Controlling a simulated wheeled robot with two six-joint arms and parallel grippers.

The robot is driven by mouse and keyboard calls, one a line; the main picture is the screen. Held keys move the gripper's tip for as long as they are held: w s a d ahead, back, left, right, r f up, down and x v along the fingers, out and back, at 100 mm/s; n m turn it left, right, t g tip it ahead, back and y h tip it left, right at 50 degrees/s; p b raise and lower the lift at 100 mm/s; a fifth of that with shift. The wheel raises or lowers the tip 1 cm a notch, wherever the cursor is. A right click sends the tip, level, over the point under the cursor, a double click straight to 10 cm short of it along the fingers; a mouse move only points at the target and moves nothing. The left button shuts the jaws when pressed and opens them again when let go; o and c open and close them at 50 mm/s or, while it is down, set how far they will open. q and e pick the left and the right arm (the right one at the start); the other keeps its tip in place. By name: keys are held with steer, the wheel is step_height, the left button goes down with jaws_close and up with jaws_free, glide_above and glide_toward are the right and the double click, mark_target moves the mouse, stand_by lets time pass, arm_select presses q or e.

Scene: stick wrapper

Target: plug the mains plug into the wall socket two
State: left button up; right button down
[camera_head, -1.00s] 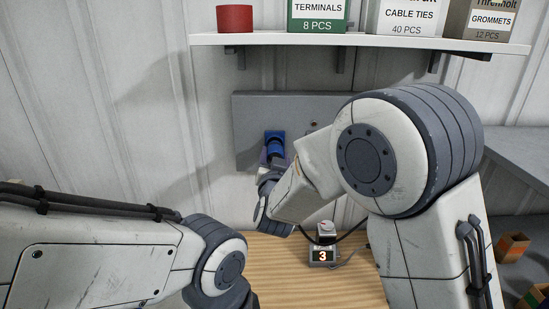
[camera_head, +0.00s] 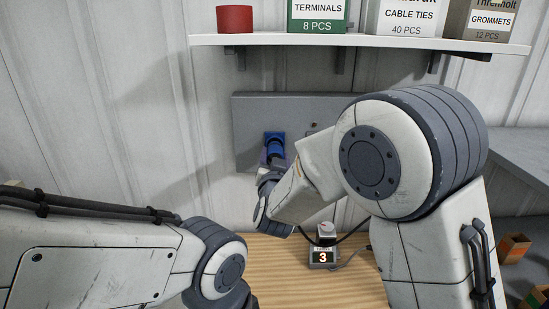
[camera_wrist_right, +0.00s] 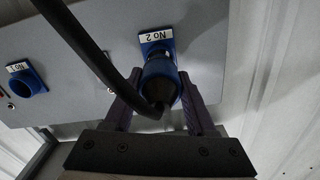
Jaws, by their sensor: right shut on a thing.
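The blue mains plug (camera_wrist_right: 160,72) with its thick black cable is between the fingers of my right gripper (camera_wrist_right: 157,82), which is shut on it. The plug lines up with the blue wall socket two (camera_wrist_right: 156,40), labelled No 2, and meets its front; how deep the pins sit is hidden. In the head view the blue socket (camera_head: 274,136) is on the grey wall panel, with my right gripper (camera_head: 271,166) just below it. My left arm is at the lower left, its gripper out of the frame.
Another blue socket labelled No 1 (camera_wrist_right: 27,82) is on the same panel (camera_wrist_right: 95,55). A small box showing 3 (camera_head: 323,255) stands on the wooden table (camera_head: 290,285). A shelf (camera_head: 290,39) with a red cylinder (camera_head: 234,19) and boxes is above.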

mark_target(275, 152)
steer(key=shift+w, duration=1.15)
steer(key=shift+w, duration=0.35)
steer(key=shift+w, duration=0.15)
steer(key=shift+c, duration=0.7)
jaws_free()
steer(key=shift+f+b, duration=0.1)
steer(key=shift+b, duration=0.2)
steer(key=shift+s, duration=0.45)
steer(key=s+b, duration=0.3)
steer(key=s, duration=0.6)
steer(key=shift+s+b, duration=0.25)
steer(key=shift+b, duration=0.05)
